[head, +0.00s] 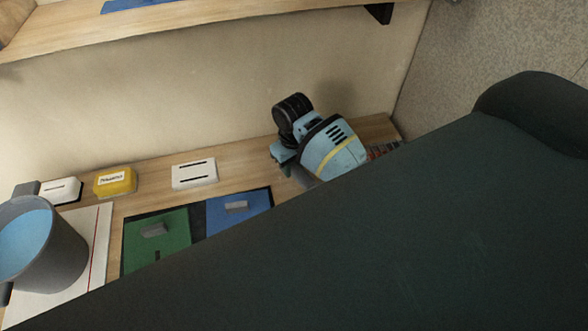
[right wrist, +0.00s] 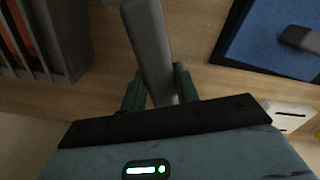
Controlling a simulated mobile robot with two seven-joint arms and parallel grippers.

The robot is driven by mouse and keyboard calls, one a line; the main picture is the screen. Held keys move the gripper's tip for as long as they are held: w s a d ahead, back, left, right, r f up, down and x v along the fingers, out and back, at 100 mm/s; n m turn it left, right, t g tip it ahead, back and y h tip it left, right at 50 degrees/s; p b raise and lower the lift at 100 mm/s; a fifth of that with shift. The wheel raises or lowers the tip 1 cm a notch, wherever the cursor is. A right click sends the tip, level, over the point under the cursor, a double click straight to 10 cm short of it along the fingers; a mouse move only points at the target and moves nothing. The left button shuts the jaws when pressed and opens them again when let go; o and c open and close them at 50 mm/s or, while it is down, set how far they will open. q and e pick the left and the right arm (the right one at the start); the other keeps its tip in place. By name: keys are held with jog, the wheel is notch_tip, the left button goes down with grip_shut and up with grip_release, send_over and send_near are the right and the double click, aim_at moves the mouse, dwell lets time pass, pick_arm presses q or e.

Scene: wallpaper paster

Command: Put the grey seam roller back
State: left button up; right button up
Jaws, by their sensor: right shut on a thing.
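My right gripper (head: 290,165) is low over the back of the wooden worktop, to the right of the blue panel. In the right wrist view its green fingers (right wrist: 158,95) are shut on the grey seam roller (right wrist: 150,45). The roller's plain grey bar runs from between the fingers to the top edge of that view. Its far end is cut off there. In the head view the roller is mostly hidden. I cannot tell whether it touches the worktop. My left gripper is not in view.
A grey rack (right wrist: 60,45) with orange slats stands beside the gripper. On its other side lie blue (head: 225,214) and green (head: 170,238) panels. White (head: 194,175) and yellow (head: 115,181) blocks lie near the wall. A grey bucket (head: 60,260) stands far left.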

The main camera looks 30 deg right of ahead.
aim_at(293, 164)
jog(key=shift+f, duration=1.15)
jog(key=o, duration=1.1)
jog(key=shift+f, duration=0.1)
jog(key=r, duration=1)
jog(key=shift+w+r, duration=0.2)
jog(key=shift+s+r, duration=0.1)
jog(key=shift+r, duration=0.8)
